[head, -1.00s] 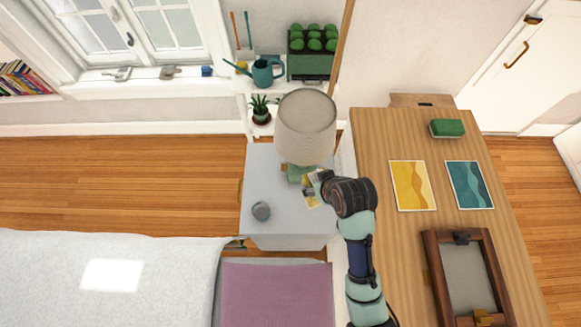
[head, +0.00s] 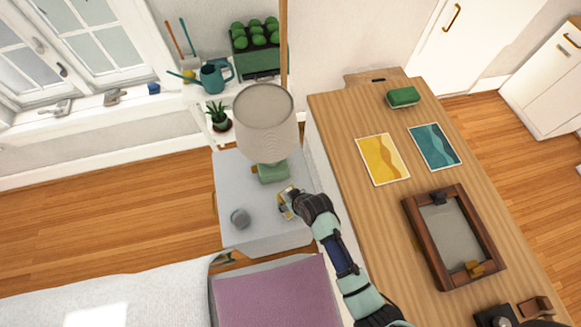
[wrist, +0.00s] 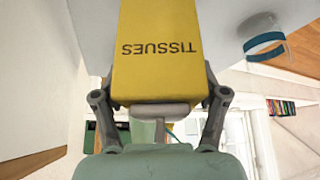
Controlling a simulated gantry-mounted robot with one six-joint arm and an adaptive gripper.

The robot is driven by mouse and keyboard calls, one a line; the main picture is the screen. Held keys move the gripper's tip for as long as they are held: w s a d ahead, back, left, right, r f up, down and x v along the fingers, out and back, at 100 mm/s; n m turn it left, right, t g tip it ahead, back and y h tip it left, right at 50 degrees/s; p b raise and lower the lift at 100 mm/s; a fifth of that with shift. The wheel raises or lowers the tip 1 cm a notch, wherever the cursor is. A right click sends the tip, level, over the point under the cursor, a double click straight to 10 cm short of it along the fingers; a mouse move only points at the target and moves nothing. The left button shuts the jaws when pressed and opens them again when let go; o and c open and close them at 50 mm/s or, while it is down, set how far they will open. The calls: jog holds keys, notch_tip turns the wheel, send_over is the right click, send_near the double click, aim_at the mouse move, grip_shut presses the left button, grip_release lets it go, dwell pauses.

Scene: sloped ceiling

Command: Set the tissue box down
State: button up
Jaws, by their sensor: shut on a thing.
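The yellow tissue box (wrist: 160,50) fills the upper middle of the wrist view, with the word TISSUES upside down on it. My gripper (wrist: 160,105) is shut on it, one finger on each side. In the head view my gripper (head: 290,203) is over the right part of the grey-white nightstand (head: 262,222), and only a small part of the tissue box (head: 284,208) shows beside it. I cannot tell whether the box touches the nightstand top.
A lamp (head: 265,120) with a green base stands at the back of the nightstand, close to my gripper. The wooden desk (head: 345,210) is to the right, the bed (head: 265,295) in front.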

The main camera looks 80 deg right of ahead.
jog(key=shift+f, duration=0.65)
jog(key=shift+f, duration=0.15)
jog(key=o, duration=1.2)
jog(key=shift+o, duration=0.2)
jog(key=p+v, duration=0.2)
jog(key=v, duration=1)
